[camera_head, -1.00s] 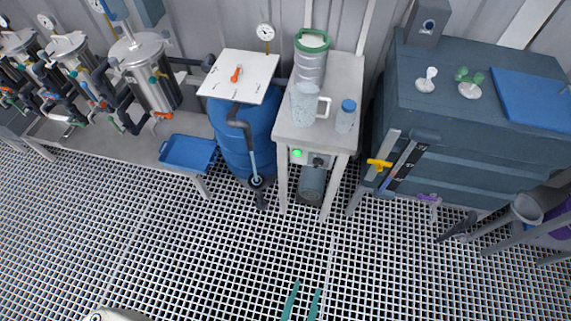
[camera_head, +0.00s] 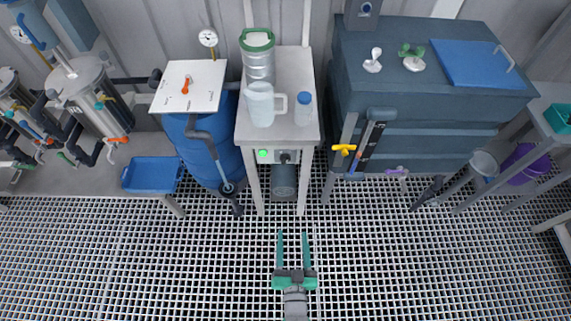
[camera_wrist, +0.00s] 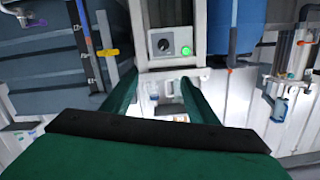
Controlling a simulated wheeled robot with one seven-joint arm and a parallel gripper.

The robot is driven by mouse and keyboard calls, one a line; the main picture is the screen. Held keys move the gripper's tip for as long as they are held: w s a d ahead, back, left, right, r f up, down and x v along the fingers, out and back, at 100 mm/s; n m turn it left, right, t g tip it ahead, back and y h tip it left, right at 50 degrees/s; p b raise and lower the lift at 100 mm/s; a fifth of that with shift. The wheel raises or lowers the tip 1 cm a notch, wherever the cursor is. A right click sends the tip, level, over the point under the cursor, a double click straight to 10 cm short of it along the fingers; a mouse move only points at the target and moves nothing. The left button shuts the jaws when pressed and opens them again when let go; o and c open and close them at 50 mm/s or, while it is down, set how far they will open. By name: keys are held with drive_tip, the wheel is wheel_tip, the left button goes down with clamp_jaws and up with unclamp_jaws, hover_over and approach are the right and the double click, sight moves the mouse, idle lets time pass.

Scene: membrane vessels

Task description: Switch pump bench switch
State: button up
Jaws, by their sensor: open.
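The pump bench (camera_head: 297,146) is a narrow grey table with a switch panel under its front edge. The panel has a lit green lamp (camera_head: 263,154) and a dark rotary switch (camera_head: 284,157) to its right. In the wrist view, which looks turned over, the switch (camera_wrist: 163,45) is a dark knob on a dark plate, with the green lamp (camera_wrist: 186,50) beside it. My gripper (camera_head: 293,238) is open and empty, over the grating in front of the bench and apart from the switch. In the wrist view, its green fingers (camera_wrist: 160,88) point toward the panel.
A pitcher (camera_head: 261,104), a green-lidded container (camera_head: 258,58) and a blue-capped bottle (camera_head: 303,110) stand on the bench. A pump (camera_head: 283,182) sits below. A blue barrel (camera_head: 215,160) is left, a dark tank (camera_head: 420,110) right. The grating in front is clear.

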drive_tip(key=w+f+m, duration=0.2)
drive_tip(key=w+f, duration=0.1)
drive_tip(key=w, duration=0.8)
drive_tip(key=m+t, duration=0.1)
approach(286, 162)
drive_tip(key=w, duration=0.9)
drive_tip(key=c, duration=1)
